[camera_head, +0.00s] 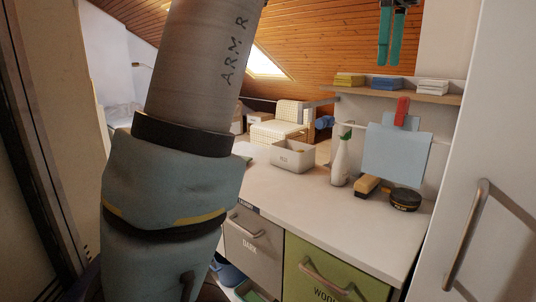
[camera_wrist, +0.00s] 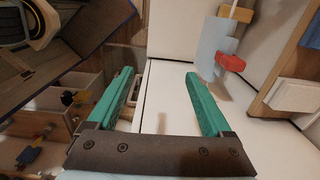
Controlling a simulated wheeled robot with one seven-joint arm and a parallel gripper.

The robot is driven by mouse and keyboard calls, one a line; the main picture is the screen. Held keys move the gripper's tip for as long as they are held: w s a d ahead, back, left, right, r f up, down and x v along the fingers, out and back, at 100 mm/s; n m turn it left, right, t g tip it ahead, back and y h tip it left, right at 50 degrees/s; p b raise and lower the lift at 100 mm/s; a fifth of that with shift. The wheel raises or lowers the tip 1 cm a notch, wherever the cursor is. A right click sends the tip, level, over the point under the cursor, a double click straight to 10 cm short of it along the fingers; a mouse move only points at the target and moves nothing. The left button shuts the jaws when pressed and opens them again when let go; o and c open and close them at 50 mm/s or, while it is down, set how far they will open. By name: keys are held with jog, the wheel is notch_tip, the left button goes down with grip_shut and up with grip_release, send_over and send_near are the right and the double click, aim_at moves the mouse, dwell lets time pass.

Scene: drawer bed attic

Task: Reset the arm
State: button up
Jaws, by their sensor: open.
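My gripper (camera_head: 390,62) shows at the top right of the head view, its two teal fingers pointing down, high above the white counter (camera_head: 330,210) and above the wall shelf's level. In the wrist view my gripper (camera_wrist: 160,80) has its teal fingers spread apart with nothing between them. My arm fills the left of the head view. The gripper's upper part is cut off by the picture's top edge.
A shelf (camera_head: 432,97) carries yellow, blue and white folded cloths. A blue sheet (camera_head: 397,155) hangs from a red clip (camera_head: 402,112). A spray bottle (camera_head: 340,163), white bin (camera_head: 292,156), brush (camera_head: 366,186) and dark tin (camera_head: 404,200) stand on the counter. A white door (camera_head: 495,150) bounds the right.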

jog(key=w+a+f+n, duration=0.3)
jog(key=a+f+n, duration=0.3)
jog(key=a+f, duration=0.3)
jog(key=w+a+f+n, duration=0.3)
jog(key=a+f+n, duration=0.35)
jog(key=f, duration=0.45)
jog(key=s+a+f+n, duration=0.5)
jog(key=a+f+n, duration=0.1)
jog(key=a+f, duration=0.1)
jog(key=s+a+f+n+t, duration=0.1)
jog(key=s+a+f+n, duration=0.4)
jog(key=a+f+n, duration=0.2)
jog(key=shift+f+t, duration=0.3)
jog(key=shift+f, duration=0.4)
